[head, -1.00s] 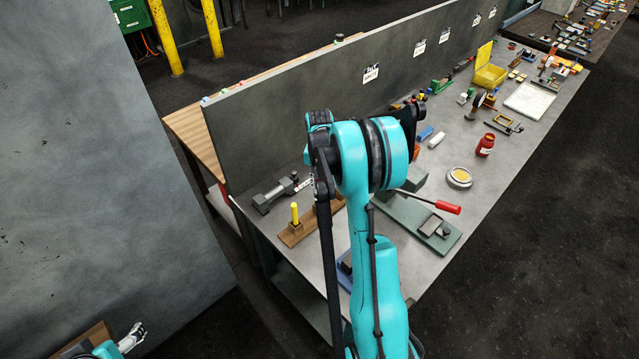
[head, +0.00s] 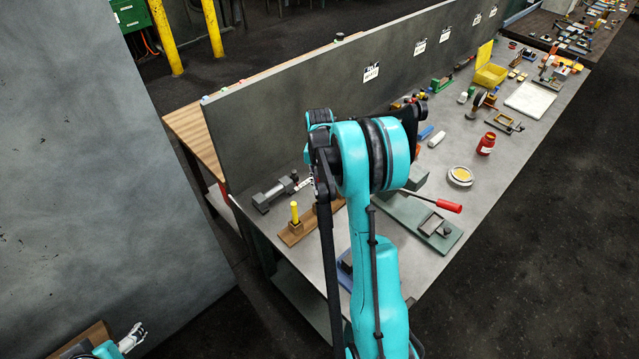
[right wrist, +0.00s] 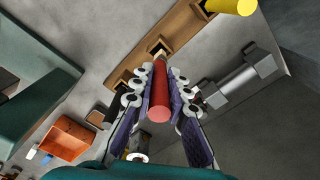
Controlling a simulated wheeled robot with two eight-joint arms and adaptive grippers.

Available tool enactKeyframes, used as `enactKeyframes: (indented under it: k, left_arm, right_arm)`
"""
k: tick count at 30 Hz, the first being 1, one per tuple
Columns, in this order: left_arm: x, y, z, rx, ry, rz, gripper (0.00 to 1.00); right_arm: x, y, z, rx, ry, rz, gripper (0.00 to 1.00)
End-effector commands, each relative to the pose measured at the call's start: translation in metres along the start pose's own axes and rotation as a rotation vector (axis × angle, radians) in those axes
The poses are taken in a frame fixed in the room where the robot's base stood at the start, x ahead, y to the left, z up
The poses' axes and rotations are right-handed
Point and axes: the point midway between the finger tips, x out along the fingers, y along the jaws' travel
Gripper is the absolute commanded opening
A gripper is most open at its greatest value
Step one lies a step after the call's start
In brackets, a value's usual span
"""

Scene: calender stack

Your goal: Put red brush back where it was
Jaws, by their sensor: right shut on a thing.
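The red brush (right wrist: 160,103) is a red cylinder in the right wrist view. My right gripper (right wrist: 161,72) is shut on it, with a finger on each side. The brush's far end points at a square hole in the wooden rack (right wrist: 188,22); I cannot tell whether it is in the hole. A yellow brush (right wrist: 232,5) stands in the rack nearby. In the head view the rack (head: 292,238) and yellow brush (head: 295,213) show left of my right arm, which hides the red brush. My left gripper (head: 133,338) is at the bottom left, away from the bench, too small to judge.
A grey dumbbell-shaped tool (head: 275,193) lies behind the rack. A green-based press with a red-handled lever (head: 447,207) stands right of my arm. A red jar (head: 486,144) and a round tin (head: 460,176) stand farther right. A grey panel (head: 300,90) backs the bench.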

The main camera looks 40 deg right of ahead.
Motion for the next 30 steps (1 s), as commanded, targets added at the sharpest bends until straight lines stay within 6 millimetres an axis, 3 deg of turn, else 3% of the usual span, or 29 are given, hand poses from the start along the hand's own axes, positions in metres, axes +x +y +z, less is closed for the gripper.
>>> enactKeyframes:
  k: [30]
  left_arm:
    - [0.008, 0.0, 0.006, 0.0, 0.0, 0.0, 0.76]
  right_arm:
    - [0.01, 0.0, 0.0, 0.0, 0.0, 0.0, 0.0]
